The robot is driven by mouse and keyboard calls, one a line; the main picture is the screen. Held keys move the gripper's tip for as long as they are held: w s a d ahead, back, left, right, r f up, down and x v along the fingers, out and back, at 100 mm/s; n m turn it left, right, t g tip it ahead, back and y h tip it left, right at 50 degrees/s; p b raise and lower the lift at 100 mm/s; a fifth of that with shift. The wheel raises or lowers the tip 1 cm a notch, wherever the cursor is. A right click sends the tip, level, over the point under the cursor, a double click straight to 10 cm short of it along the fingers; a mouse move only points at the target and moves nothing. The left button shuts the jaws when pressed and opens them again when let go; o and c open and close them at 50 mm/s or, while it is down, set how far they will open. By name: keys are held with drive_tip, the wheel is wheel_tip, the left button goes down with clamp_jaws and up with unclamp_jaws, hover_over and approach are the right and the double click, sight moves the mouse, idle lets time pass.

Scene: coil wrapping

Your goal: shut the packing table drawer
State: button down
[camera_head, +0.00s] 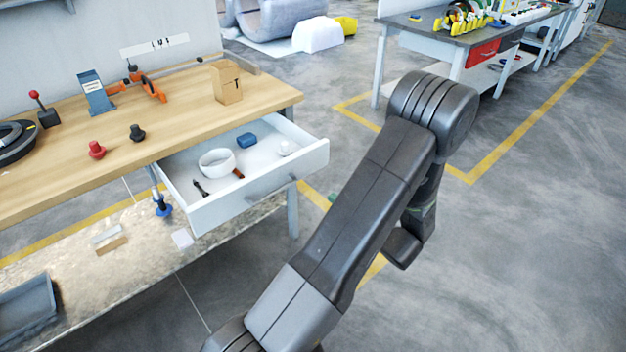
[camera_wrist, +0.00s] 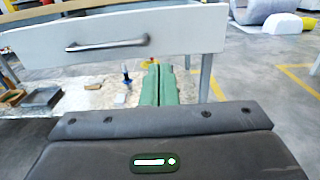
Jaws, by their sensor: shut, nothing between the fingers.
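The packing table drawer (camera_head: 250,190) is pulled out from under the wooden packing table (camera_head: 190,130). It holds a white tape roll, a blue item, a round white item and small dark tools. In the wrist view the white drawer front (camera_wrist: 180,30) spans the upper part, with its grey bar handle (camera_wrist: 108,44) left of centre. My gripper's green fingers (camera_wrist: 159,84) are together and empty. In that view they appear just below the drawer front, right of the handle; whether they touch it I cannot tell. In the head view my arm hides most of the gripper.
On the tabletop are a small cardboard box (camera_head: 227,83), an orange tool (camera_head: 146,86), a red knob (camera_head: 96,150) and a black knob (camera_head: 137,132). A lower shelf (camera_head: 135,225) lies under the table. A second workbench (camera_head: 470,40) stands behind. Open floor lies to the right.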

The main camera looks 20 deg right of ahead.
sight(298, 170)
drive_tip(key=p+x, duration=0.1)
drive_tip(key=x, duration=1.2)
drive_tip(key=shift+w+f, duration=0.15)
drive_tip(key=shift+w, duration=0.3)
drive_tip(key=shift+w, duration=0.1)
drive_tip(key=b+x, duration=0.7)
drive_tip(key=x, duration=1.8)
drive_tip(key=shift+f, duration=0.15)
drive_tip(key=shift+w+a+b, duration=0.2)
drive_tip(key=shift+w+b, duration=0.15)
drive_tip(key=shift+w, duration=0.15)
drive_tip(key=shift+r, duration=0.3)
drive_tip(key=shift+w+r, duration=0.1)
drive_tip(key=shift+r, duration=0.05)
